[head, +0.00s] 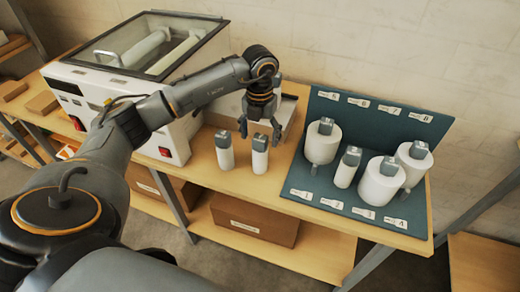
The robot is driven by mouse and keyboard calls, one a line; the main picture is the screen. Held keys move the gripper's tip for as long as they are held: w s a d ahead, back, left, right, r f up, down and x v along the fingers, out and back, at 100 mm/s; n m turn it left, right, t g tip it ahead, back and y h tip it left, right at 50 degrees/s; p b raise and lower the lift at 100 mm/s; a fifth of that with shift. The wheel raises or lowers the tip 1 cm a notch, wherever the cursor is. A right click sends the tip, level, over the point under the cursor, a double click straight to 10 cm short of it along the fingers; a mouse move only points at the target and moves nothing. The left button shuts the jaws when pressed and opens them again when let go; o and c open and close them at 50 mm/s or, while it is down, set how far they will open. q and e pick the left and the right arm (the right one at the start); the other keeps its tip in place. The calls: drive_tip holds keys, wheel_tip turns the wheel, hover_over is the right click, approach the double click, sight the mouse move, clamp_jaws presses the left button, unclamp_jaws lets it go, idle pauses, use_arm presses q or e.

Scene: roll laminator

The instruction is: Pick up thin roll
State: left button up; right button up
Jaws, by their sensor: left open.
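Two thin white rolls with grey caps stand upright on the wooden table, a left one (226,158) and a right one (259,160). Another thin roll (345,174) stands on the blue rack among thicker rolls. My left gripper (261,130) is open and empty, pointing down. In the picture its fingertips are just above the cap of the right table roll; I cannot tell whether they touch it. My right gripper is not in view.
The blue rack (312,202) with numbered labels holds thick rolls (321,147), (378,186) and (414,164) to the right. The laminator (95,82) with a clear lid stands at the left. Boxes (255,222) sit on the lower shelf.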

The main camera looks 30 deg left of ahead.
sight(260, 151)
use_arm(q)
drive_tip(key=shift+f, duration=0.6)
drive_tip(key=shift+d+f+p, duration=0.1)
drive_tip(key=shift+f+p, duration=0.2)
drive_tip(key=shift+p, duration=0.2)
wheel_tip(260, 151, down, 4)
drive_tip(key=shift+r+p, duration=0.2)
drive_tip(key=shift+p, duration=0.8)
drive_tip(key=shift+f, duration=0.55)
drive_tip(key=c, duration=1.3)
drive_tip(key=shift+o, duration=0.2)
drive_tip(key=shift+r, duration=0.1)
